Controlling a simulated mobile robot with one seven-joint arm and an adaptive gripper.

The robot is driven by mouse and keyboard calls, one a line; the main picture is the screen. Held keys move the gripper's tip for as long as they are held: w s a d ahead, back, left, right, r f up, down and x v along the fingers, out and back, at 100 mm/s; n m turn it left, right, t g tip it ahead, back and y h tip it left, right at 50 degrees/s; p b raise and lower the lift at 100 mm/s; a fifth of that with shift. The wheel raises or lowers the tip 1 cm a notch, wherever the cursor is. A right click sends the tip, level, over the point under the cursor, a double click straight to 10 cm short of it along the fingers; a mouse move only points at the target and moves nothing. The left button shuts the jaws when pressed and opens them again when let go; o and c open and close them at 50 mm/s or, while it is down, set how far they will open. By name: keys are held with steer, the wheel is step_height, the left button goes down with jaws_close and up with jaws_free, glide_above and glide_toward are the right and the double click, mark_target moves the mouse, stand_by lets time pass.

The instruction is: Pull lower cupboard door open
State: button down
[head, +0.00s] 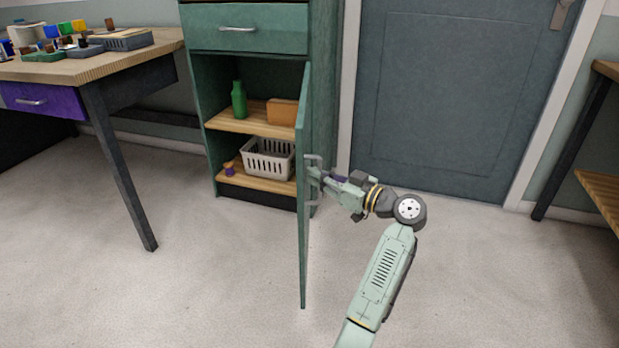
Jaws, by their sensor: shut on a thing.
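The lower cupboard door (303,240) is green and stands swung wide open, seen nearly edge-on, its hinge side on the right of the green cupboard (325,110). My gripper (314,178) is at the door's outer face, on the right in the head view, shut on the door handle (311,162). The gripper partly hides the handle. The open cupboard shows two wooden shelves. A green bottle (239,100) and an orange-brown box (282,112) stand on the upper shelf. A white basket (268,158) and a small purple and brown item (229,168) are on the lower one.
A closed drawer (247,29) is above the opening. A workbench (100,66) with small coloured items stands at the left, its dark leg (122,165) reaching the floor. A closed grey door (447,100) is behind my arm. The floor (220,270) in front is clear.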

steer(key=shift+d+f, duration=0.3)
steer(key=shift+f, duration=0.1)
steer(key=shift+s, duration=0.1)
steer(key=c, duration=2)
jaws_free()
steer(key=shift+c, duration=0.2)
steer(key=o, duration=0.4)
steer(key=shift+r, duration=0.2)
steer(key=shift+c, duration=0.2)
steer(key=v, duration=1.2)
steer(key=shift+d, duration=0.15)
